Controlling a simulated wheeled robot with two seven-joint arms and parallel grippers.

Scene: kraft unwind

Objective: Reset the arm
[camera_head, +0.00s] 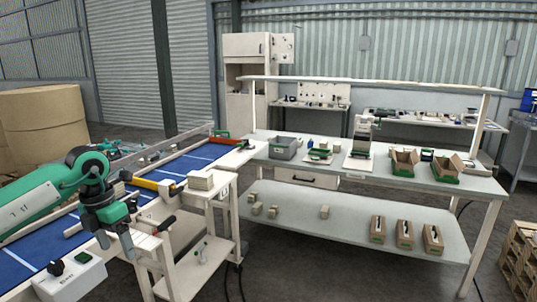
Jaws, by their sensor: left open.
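My left arm (40,208), green and white, comes in from the left edge. My left gripper (116,241) is open, with its fingers pointing down and nothing visible between them. It hangs above the near side of the blue conveyor belt (185,163), left of a small cart. My right gripper is not in view.
The cart (215,208) bears a stack of pale sheets (201,180). A yellow bar (145,183) lies beside the belt. A workbench (330,166) with bins and cartons stands at the right. Pallets (520,250) stand far right.

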